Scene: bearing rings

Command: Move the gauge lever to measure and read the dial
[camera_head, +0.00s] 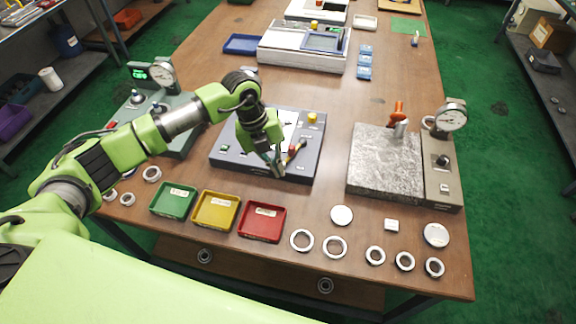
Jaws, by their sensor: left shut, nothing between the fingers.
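My left gripper (277,170) is shut and empty, pointing down over the front part of the dark control box (228,158) at the table's middle. A second dial gauge (162,72) stands on the grey-green fixture (180,142) at the left, beside a green-lit display (138,72). My right gripper is out of view.
Green (174,213), yellow (214,225) and red (262,235) trays line the front edge. Several metal rings (334,247) and discs (341,215) lie at the front right. A white machine (275,58) stands at the back.

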